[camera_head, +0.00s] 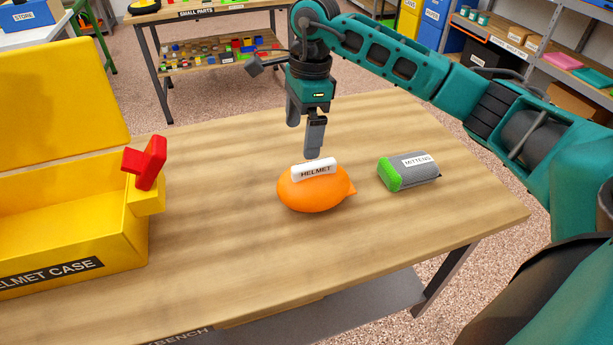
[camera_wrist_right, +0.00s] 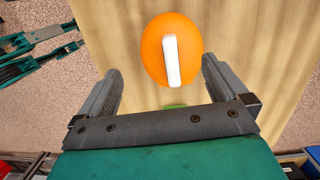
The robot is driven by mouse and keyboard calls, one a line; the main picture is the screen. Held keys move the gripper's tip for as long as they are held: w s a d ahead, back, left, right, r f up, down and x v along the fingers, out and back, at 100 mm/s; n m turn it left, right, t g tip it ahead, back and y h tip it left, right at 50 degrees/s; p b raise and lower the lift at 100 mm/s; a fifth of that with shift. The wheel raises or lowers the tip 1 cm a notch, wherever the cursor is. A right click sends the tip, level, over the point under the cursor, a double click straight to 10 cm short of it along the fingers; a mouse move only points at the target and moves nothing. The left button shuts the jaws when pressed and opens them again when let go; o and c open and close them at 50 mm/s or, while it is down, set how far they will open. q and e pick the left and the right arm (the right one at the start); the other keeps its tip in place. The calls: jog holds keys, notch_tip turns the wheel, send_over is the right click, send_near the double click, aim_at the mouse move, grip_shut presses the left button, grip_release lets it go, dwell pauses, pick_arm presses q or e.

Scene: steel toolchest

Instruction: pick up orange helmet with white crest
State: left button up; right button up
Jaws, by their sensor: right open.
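The orange helmet (camera_head: 312,194) lies on the wooden workbench, with a white crest (camera_head: 314,169) marked HELMET along its top. My right gripper (camera_head: 304,138) points down above and just behind the helmet, apart from it. In the right wrist view the open fingers (camera_wrist_right: 158,84) show with nothing between them. The helmet (camera_wrist_right: 153,50) is beyond the fingertips there, and its white crest (camera_wrist_right: 171,60) runs nearly in line with the fingers. My left gripper is not in the head view; a teal arm part shows at the left of the wrist view.
Grey mittens (camera_head: 412,171) with a green end lie right of the helmet on the workbench (camera_head: 225,240). A yellow helmet case (camera_head: 75,215) with its lid up and a red latch (camera_head: 146,162) stands at the left. The bench between case and helmet is clear.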

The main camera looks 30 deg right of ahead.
jog(key=d+r+h, duration=0.1)
jog(key=d, duration=0.2)
send_over(314, 164)
jog(key=f, duration=0.5)
jog(key=shift+w+d+f, duration=0.1)
jog(key=shift+d+f, duration=0.1)
jog(key=shift+f, duration=0.1)
jog(key=shift+a+f+p, duration=0.15)
jog(key=shift+f+p, duration=0.15)
jog(key=shift+f, duration=2.95)
